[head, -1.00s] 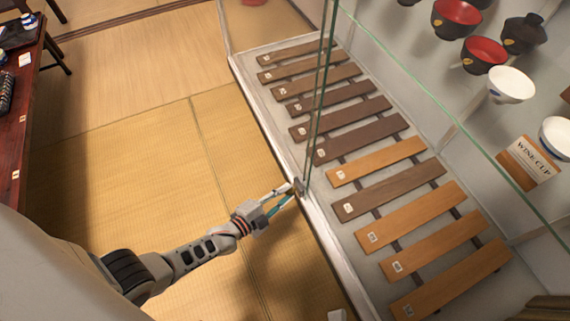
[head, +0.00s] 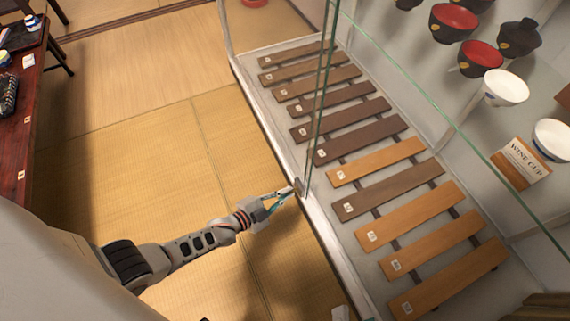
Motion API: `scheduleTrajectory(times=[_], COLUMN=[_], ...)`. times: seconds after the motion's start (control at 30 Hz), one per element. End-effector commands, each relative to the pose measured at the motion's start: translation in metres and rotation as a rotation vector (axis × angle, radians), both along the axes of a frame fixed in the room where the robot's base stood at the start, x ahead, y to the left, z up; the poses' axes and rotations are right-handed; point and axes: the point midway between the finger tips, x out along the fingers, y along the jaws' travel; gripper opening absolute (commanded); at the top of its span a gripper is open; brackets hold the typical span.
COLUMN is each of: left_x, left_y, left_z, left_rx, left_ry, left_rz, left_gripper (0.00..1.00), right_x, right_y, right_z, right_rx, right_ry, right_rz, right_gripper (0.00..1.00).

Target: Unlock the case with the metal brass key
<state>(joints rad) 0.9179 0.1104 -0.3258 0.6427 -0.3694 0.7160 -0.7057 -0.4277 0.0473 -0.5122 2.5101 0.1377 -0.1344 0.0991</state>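The glass display case (head: 322,220) stands to the right, with a pale lower frame and upright glass edges. A small dark lock fitting (head: 299,187) sits on the case's front edge, near the foot of the glass edges. My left gripper (head: 282,196) reaches in from the left, with its fingertips at or very near the lock. The brass key cannot be made out; the fingers and the small scale hide whether anything is held between them. My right gripper is not in view.
Inside the case lie several wooden slats (head: 385,190) with small tags. A shelf above holds red bowls (head: 481,58), white cups (head: 505,87) and a "WINE CUP" sign (head: 520,163). A low red-brown table (head: 30,110) is at the far left. Tatami floor (head: 130,130) between is clear.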

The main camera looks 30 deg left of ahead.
Motion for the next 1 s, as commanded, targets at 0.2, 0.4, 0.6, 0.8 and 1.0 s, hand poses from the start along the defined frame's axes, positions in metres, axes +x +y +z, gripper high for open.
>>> scheduleTrajectory(times=[0.2, 0.4, 0.6, 0.8, 1.0], left_x=[0.0031, 0.0023, 0.0014, 0.0014, 0.0013], left_y=[0.0026, 0.0030, 0.0038, 0.0041, 0.0042], left_z=[0.0040, 0.0023, 0.0006, 0.0001, 0.0002], left_rx=[-0.156, -0.300, -0.425, -0.518, -0.571], left_ry=[0.121, 0.236, 0.335, 0.406, 0.448], left_rz=[-0.002, -0.003, -0.001, 0.000, 0.001], left_gripper=[0.00, 0.00, 0.00, 0.00, 0.00], right_x=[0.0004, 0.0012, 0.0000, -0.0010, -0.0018], right_y=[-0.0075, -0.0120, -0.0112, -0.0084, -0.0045], right_z=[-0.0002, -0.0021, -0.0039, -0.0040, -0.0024], right_rx=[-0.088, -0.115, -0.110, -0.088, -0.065], right_ry=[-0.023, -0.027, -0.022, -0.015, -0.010], right_rz=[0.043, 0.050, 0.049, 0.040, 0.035], right_gripper=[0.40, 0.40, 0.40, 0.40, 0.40])
